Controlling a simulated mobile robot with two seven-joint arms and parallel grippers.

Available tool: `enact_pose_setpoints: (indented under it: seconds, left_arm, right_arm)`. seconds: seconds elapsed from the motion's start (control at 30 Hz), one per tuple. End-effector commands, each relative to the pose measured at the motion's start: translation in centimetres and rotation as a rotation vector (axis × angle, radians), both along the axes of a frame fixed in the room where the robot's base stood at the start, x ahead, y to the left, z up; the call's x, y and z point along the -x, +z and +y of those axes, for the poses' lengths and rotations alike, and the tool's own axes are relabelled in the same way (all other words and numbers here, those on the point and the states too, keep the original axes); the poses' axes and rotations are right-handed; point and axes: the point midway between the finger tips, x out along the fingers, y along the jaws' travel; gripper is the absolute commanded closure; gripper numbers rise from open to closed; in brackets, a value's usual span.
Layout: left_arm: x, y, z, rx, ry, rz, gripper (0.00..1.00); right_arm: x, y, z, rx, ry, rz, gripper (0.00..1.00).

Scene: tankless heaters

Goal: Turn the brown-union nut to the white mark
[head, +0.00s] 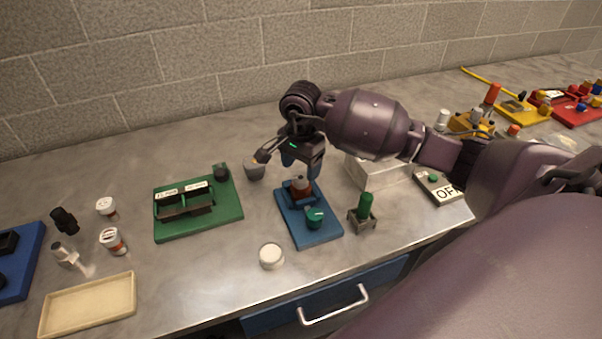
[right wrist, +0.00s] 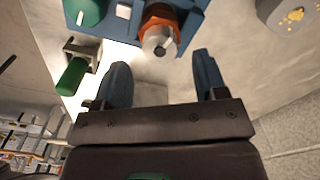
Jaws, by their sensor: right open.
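The brown-union nut (head: 300,186) is an orange-brown fitting with a grey tip, held in a blue block on a blue board (head: 318,237). It also shows at the top of the right wrist view (right wrist: 160,30). My right gripper (head: 295,170) is just above and behind the nut in the head view. In the right wrist view its two blue fingers (right wrist: 160,75) are spread apart, with nothing between them, and the nut lies beyond their tips. A green knob (head: 314,217) sits on the same board. I cannot make out the white mark on the nut clearly. My left gripper is not in view.
A green cylinder in a grey stand (head: 364,210) is right of the blue board. A green board with black bins (head: 200,222) is to the left. A grey cup (head: 254,170) stands behind, a white round lid (head: 271,256) in front. A cream tray (head: 88,305) lies front left.

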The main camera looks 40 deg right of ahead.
Motion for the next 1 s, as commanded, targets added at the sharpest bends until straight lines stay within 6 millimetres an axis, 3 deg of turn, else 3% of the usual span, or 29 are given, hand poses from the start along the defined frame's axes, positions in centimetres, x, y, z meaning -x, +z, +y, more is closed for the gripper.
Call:
enact_pose_setpoints:
  seconds: [0.23,0.63,0.97,1.0]
  left_arm:
    - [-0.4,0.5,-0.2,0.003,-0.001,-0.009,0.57]
    - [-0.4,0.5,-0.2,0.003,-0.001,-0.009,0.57]
    - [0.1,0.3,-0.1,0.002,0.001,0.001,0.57]
    - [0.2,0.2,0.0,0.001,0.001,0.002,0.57]
  right_arm:
    - [0.0,-2.8,0.0,-0.001,-0.002,0.001,0.34]
    - [0.0,-3.4,0.0,0.001,0.000,0.000,0.34]
    - [0.0,-3.4,0.0,0.000,0.000,0.000,0.83]
    - [0.0,-3.4,0.0,0.000,-0.001,0.000,0.84]
